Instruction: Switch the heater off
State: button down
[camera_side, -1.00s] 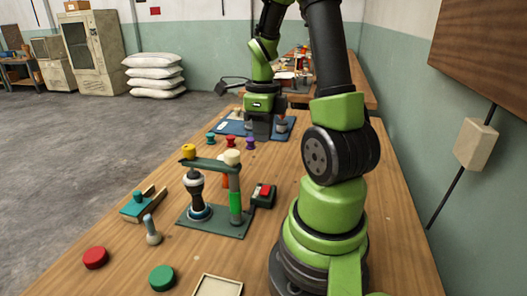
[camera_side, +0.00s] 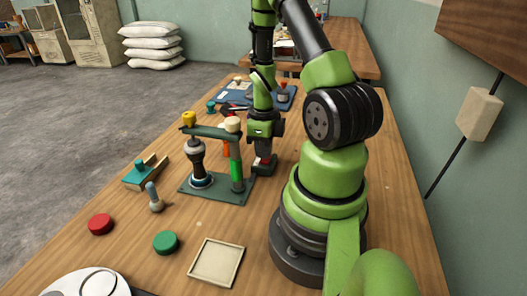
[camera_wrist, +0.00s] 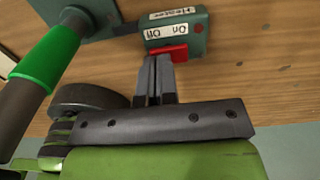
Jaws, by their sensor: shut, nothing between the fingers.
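The heater switch is a small dark green box (camera_wrist: 176,28) with a red rocker (camera_wrist: 168,53) along its lower edge in the wrist view. White ON and OFF style labels appear upside down on it, with a small dark red spot at the right. My gripper (camera_wrist: 157,64) is shut and empty. Its fingertips are at the left half of the rocker; I cannot tell if they touch it. In the side view the switch box (camera_side: 262,168) sits beside the press stand, with my gripper (camera_side: 262,154) pointing down right over it and hiding part of it.
The press stand (camera_side: 222,187) with a green-sleeved post (camera_side: 236,172) stands close left of the gripper. A red disc (camera_side: 100,224), a green disc (camera_side: 165,242) and an empty tray (camera_side: 216,262) lie nearer. A blue mat (camera_side: 283,104) is behind.

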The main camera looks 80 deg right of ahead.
jog(key=shift+f, duration=0.55)
jog(key=shift+a+f, duration=0.25)
jog(key=shift+f, duration=0.3)
jog(key=shift+w, duration=0.1)
jog(key=shift+d, duration=0.1)
jog(key=shift+d+r, duration=0.15)
jog(key=shift+d, duration=0.2)
jog(key=shift+d+r, duration=0.1)
jog(key=shift+d, duration=0.4)
